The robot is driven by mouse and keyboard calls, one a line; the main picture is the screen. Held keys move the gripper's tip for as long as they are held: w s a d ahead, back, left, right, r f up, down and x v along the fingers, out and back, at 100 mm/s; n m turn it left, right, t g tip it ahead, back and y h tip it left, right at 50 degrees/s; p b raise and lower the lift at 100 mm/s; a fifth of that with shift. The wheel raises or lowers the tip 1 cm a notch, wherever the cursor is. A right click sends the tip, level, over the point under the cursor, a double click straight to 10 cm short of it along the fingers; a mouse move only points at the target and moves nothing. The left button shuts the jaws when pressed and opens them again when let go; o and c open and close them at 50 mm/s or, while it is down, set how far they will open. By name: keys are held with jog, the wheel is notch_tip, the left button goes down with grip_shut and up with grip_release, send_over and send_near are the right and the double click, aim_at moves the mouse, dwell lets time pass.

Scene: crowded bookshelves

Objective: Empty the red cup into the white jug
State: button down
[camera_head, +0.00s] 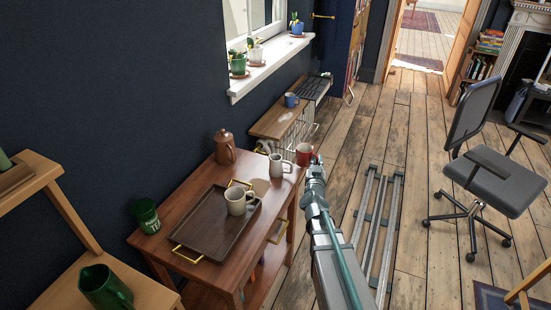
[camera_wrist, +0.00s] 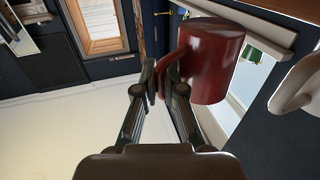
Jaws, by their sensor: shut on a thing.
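The red cup (camera_head: 304,154) is in my gripper (camera_head: 317,163), held in the air just right of the white jug (camera_head: 279,167). In the wrist view, my gripper (camera_wrist: 162,82) is shut on the handle of the red cup (camera_wrist: 212,62). The cup looks about upright in the head view; its contents cannot be seen. The white jug stands upright at the far right corner of the wooden side table (camera_head: 258,238). A pale rounded piece with a handle, probably the jug, shows at the right edge of the wrist view (camera_wrist: 299,82).
A brown tray (camera_head: 205,240) with a cream mug (camera_head: 239,200) lies on the table. A brown lidded pot (camera_head: 224,147) and green tin (camera_head: 146,215) stand near the wall. Behind are a radiator shelf with a blue mug (camera_head: 291,100).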

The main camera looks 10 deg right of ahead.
aim_at(307, 157)
jog(key=shift+a, duration=0.1)
jog(key=a+r+n+t+b, duration=0.1)
jog(key=n+b, duration=0.1)
jog(key=a+r+n+b, duration=0.1)
jog(key=b, duration=0.1)
jog(key=a+r+n+t+b, duration=0.1)
jog(key=a+n+b, duration=0.1)
jog(key=shift+s+n+t+b, duration=0.3)
jog(key=shift+b, duration=0.1)
jog(key=a+r+n+t+y+b, duration=0.1)
jog(key=n+b, duration=0.1)
jog(key=a+r+n+t+b, duration=0.1)
jog(key=r+n+b, duration=0.1)
jog(key=n, duration=0.1)
jog(key=a+r+n+y+b, duration=0.1)
jog(key=n+b, duration=0.1)
jog(key=n, duration=0.1)
jog(key=shift+s+r+t+y, duration=0.15)
jog(key=shift+r+t+y, duration=0.15)
jog(key=shift+t, duration=0.1)
jog(key=shift+a+f+n+y+b, duration=0.1)
jog(key=shift+n+y+b, duration=0.2)
jog(key=shift+n+y, duration=0.1)
jog(key=shift+a+n, duration=0.1)
jog(key=shift+n, duration=0.3)
jog(key=shift+a+r+n+t+y+p, duration=0.25)
jog(key=shift+r+n+t+y+p, duration=0.3)
jog(key=shift+n+p, duration=0.3)
